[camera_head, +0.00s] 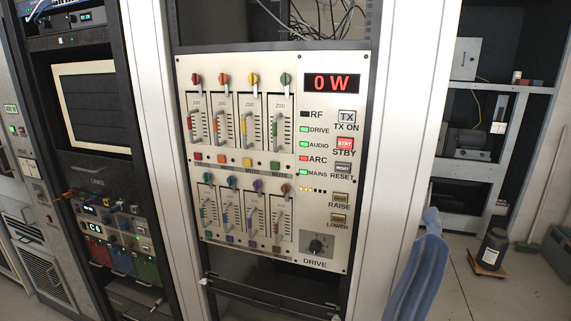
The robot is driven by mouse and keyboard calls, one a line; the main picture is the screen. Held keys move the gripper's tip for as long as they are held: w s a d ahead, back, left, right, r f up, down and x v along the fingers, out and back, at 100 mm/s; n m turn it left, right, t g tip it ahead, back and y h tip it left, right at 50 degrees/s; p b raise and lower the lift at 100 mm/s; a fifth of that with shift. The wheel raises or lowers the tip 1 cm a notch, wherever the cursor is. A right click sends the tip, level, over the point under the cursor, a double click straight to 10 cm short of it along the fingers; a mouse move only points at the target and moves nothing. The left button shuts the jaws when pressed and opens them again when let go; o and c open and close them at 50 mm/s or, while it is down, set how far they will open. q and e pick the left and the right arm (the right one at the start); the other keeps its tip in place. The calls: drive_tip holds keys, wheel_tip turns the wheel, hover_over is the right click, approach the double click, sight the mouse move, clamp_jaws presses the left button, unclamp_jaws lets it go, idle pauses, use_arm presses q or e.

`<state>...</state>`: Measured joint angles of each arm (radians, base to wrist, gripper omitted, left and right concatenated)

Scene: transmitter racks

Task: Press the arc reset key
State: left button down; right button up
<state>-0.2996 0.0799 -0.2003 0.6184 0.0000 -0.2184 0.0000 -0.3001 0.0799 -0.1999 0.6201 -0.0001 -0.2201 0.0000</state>
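The transmitter panel (240,268) is cream coloured and upright in the middle rack. The key labelled RESET (342,168) is a small grey key in the right column of the panel. It sits below the red STBY key (345,143) and above the RAISE key (340,197). The ARC lamp (303,158) to its left is lit red. The display (332,82) reads 0 W in red. Neither of my grippers is in view, and nothing covers the RESET key.
The TX ON key (347,116), LOWER key (338,219) and DRIVE knob (317,245) share the panel's right side. Fader handles (194,124) protrude on the left. A blue cloth-like thing (420,270) is at the lower right. A dark container (491,249) stands on the floor.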

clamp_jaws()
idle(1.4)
